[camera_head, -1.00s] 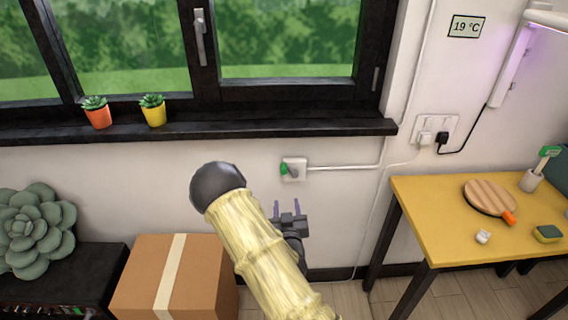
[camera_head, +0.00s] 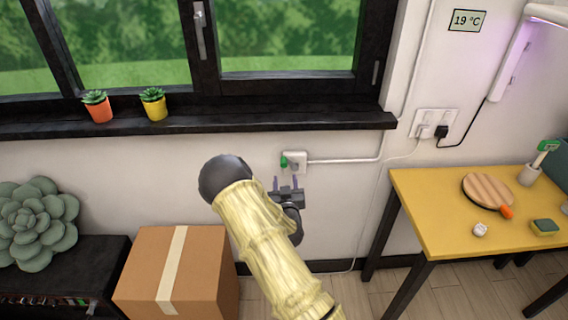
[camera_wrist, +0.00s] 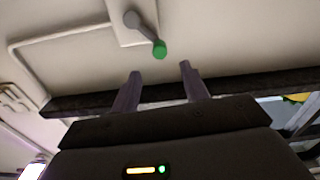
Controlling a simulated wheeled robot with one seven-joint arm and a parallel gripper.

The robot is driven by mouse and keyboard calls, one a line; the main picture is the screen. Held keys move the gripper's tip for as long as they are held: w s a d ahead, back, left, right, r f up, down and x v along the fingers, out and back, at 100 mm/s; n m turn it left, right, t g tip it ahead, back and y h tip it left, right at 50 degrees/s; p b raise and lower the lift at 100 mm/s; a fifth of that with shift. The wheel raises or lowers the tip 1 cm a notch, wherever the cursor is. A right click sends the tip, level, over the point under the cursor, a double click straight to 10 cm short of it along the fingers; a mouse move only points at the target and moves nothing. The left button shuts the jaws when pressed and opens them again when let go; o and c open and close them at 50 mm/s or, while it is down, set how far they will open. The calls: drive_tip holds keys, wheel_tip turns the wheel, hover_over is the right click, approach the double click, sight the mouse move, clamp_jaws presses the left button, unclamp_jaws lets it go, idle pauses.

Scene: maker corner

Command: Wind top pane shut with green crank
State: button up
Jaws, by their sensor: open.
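The green crank (camera_head: 284,162) sits on a white wall box (camera_head: 297,160) below the window sill. In the wrist view its grey arm ends in a green knob (camera_wrist: 160,50), which stands beyond the fingertips and between their lines. My gripper (camera_head: 286,184) is open and empty, just below the crank in the head view; its two fingers also show in the wrist view (camera_wrist: 160,70). The knob and fingers look apart. The window (camera_head: 285,40) shows at the top; its upper part is out of frame, so the top pane cannot be seen.
A dark sill (camera_head: 200,128) with two potted succulents runs above. A cardboard box (camera_head: 200,270) stands at lower left of my arm. A yellow table (camera_head: 440,220) with small items stands at right. A cable runs from the wall box. The wall around the crank is bare.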

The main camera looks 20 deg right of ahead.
sight(284, 165)
drive_tip(key=p+x, duration=0.1)
drive_tip(key=x, duration=0.6)
drive_tip(key=shift+w+d+f, duration=0.1)
drive_tip(key=shift+w, duration=0.3)
drive_tip(key=shift+w+d, duration=0.1)
drive_tip(key=shift+w, duration=0.4)
drive_tip(key=shift+w+d, duration=0.15)
drive_tip(key=shift+w, duration=0.05)
clamp_jaws()
